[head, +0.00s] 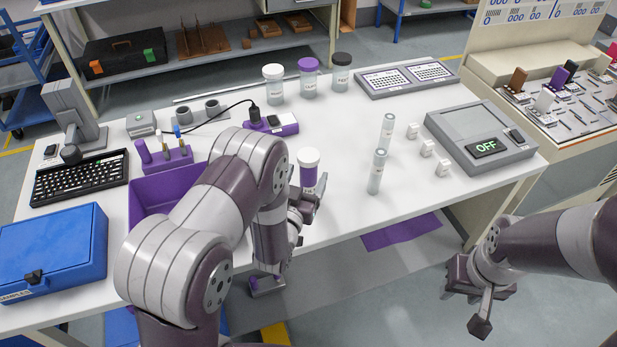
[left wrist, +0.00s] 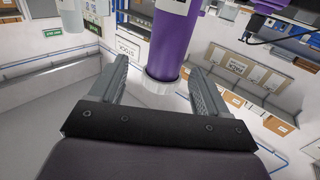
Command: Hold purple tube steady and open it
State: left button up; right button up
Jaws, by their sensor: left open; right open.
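The purple tube (head: 309,175) with a white cap stands upright near the table's front edge, in the middle of the head view. My left gripper (head: 307,203) is beside its lower front, with my arm partly in front. In the left wrist view the purple tube (left wrist: 178,42) shows with its white cap (left wrist: 162,86) downward in the picture, between or just beyond the open fingers of my left gripper (left wrist: 160,85). No grip on it shows. My right gripper (head: 485,305) is open and empty, off the table's front edge at the lower right.
Two clear tubes (head: 377,171) and several small white blocks (head: 443,168) stand to the right. A grey device reading OFF (head: 482,137) lies beyond them. Three capped jars (head: 308,85) stand behind. A purple bin (head: 150,195) and blue case (head: 55,245) are left.

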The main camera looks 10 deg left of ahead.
pick_arm(q)
jog(key=w, duration=0.3)
jog(key=w+p, duration=0.1)
jog(key=w, duration=0.1)
jog(key=shift+w+a+f, duration=0.15)
jog(key=shift+w+f, duration=0.05)
jog(key=shift+f, duration=0.05)
jog(key=shift+w, duration=0.45)
pick_arm(e)
jog(key=shift+w+r, duration=0.3)
jog(key=shift+r, duration=0.15)
pick_arm(q)
jog(key=shift+w, duration=0.1)
jog(key=c, duration=1.3)
jog(key=shift+c, duration=0.2)
jog(key=shift+r, duration=0.15)
pick_arm(e)
jog(key=shift+w, duration=0.1)
